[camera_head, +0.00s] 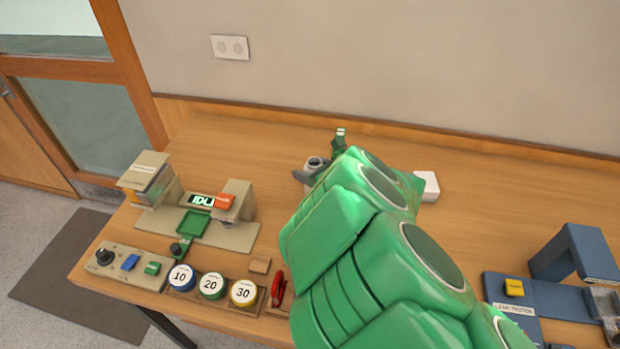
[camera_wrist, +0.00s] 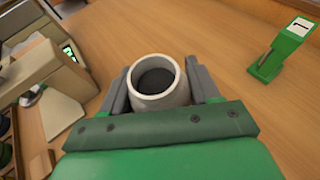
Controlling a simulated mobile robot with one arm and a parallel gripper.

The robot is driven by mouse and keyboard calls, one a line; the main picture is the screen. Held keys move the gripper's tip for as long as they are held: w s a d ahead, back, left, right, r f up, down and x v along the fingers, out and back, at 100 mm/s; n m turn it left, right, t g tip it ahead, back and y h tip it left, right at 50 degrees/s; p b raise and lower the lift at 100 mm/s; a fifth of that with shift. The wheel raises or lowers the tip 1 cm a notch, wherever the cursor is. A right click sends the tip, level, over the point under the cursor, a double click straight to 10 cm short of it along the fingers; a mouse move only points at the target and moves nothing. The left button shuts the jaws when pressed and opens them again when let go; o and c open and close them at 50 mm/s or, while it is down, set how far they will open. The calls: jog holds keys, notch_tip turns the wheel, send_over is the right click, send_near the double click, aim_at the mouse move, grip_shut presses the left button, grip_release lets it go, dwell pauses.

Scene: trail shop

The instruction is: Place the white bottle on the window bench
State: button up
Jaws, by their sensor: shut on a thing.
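The white bottle (camera_wrist: 160,101) is seen from above in the wrist view as a pale round body with a dark top. My gripper (camera_wrist: 160,88) is shut on it, with one grey finger on each side. In the head view the bottle (camera_head: 314,164) shows small beside my green arm, which hides part of it and much of my gripper (camera_head: 314,172). It is over the back part of a wooden bench (camera_head: 245,150). I cannot tell whether it touches the top, nor whether this is the window bench.
A small green stand (camera_head: 340,137) is just behind the bottle; a white block (camera_head: 427,186) lies to the right. A beige machine (camera_head: 235,205), control panel (camera_head: 128,267) and round numbered discs (camera_head: 212,286) fill the left front. A blue device (camera_head: 560,280) stands at right.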

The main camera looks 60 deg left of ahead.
jog(key=shift+f, duration=1.6)
jog(key=shift+f, duration=0.2)
jog(key=o, duration=1.3)
jog(key=shift+r, duration=0.2)
jog(key=shift+v, duration=3.75)
